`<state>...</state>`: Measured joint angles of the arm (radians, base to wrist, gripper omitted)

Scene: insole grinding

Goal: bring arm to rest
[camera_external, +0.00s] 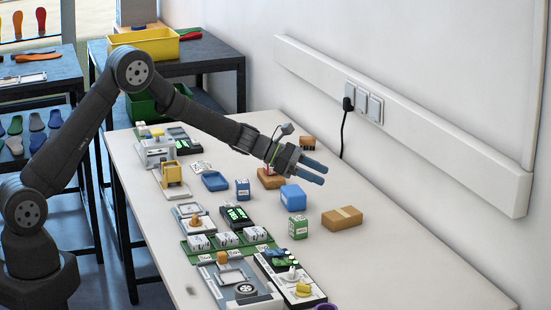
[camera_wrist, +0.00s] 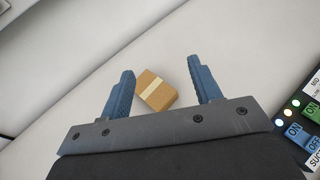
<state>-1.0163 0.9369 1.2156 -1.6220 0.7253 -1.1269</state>
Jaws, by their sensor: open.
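My gripper (camera_external: 316,172) is open, with two blue fingers spread apart. It hangs above the white table (camera_external: 400,275) and points to the right, toward the wall. In the wrist view the gripper (camera_wrist: 163,92) shows its fingers apart, with nothing held between them. A brown cardboard box with a pale tape strip (camera_wrist: 156,92) shows between the fingers, lying below on the table. The same box (camera_external: 342,218) lies on the table to the lower right of the gripper in the external view.
A blue box (camera_external: 293,197), a blue tray (camera_external: 215,181) and a green box (camera_external: 298,227) stand nearby. Several machines, including a grey one (camera_external: 240,285), line the table's left side. A wall rail with sockets (camera_external: 375,108) runs behind. The table's right front is clear.

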